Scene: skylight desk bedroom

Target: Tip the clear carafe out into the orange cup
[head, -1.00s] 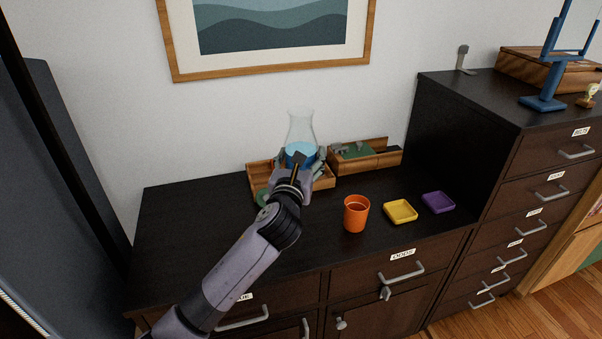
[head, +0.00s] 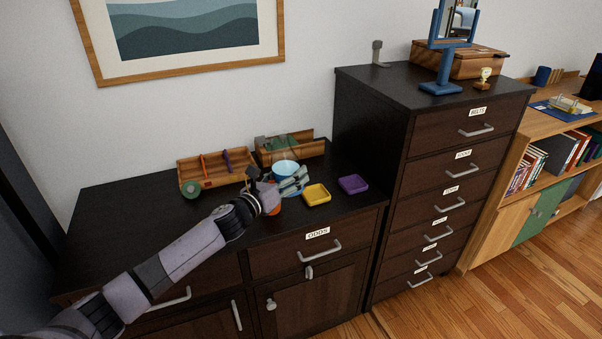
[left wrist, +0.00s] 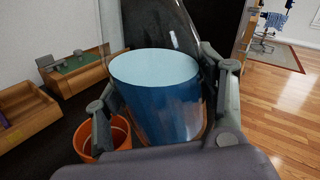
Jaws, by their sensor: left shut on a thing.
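The clear carafe (head: 285,167) holds blue liquid and is gripped by my left gripper (head: 283,184). In the left wrist view the carafe (left wrist: 160,100) fills the middle, between the fingers (left wrist: 162,110). I cannot tell whether it is tilted. The orange cup (head: 276,209) stands on the dark cabinet top, mostly hidden behind my gripper in the head view. In the left wrist view the cup (left wrist: 84,142) shows left of the carafe, partly covered by a finger. The carafe is close to the cup and above it. My right gripper is not in view.
A yellow dish (head: 317,194) and a purple dish (head: 353,185) lie right of the cup. Two wooden trays (head: 215,184) (head: 318,149) stand along the wall, with a green round thing (head: 190,189) at the left one. A taller dark drawer cabinet (head: 400,150) rises at the right.

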